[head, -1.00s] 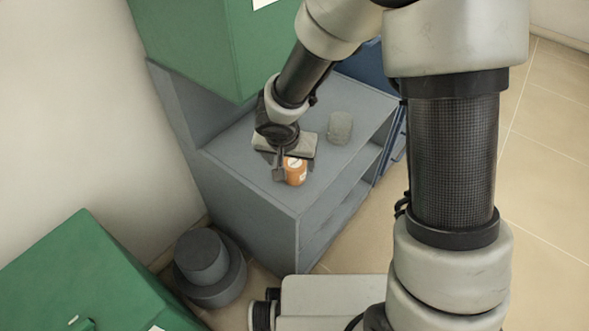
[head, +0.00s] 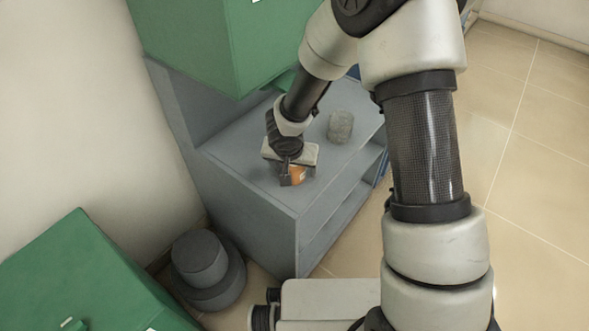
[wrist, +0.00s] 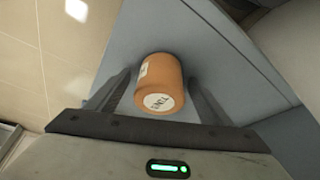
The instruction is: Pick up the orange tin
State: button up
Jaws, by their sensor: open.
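The orange tin (head: 298,173) stands on the top of the grey cabinet (head: 240,150), near its front corner. In the wrist view the tin (wrist: 160,85) shows its orange side and a pale label, between the two dark fingers of my gripper (wrist: 158,95). The fingers are apart, with a gap visible on each side of the tin. In the head view my gripper (head: 296,180) is over the tin and hides part of it.
A grey mesh-like cylinder (head: 340,127) stands behind and right of the tin on the same top. A green furnace (head: 200,45) rises at the back left. A dark stepped round object (head: 205,265) is on the floor at left, beside another green box (head: 90,275).

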jog(key=c, duration=1.2)
jog(key=shift+o, duration=0.2)
jog(key=shift+r, duration=0.1)
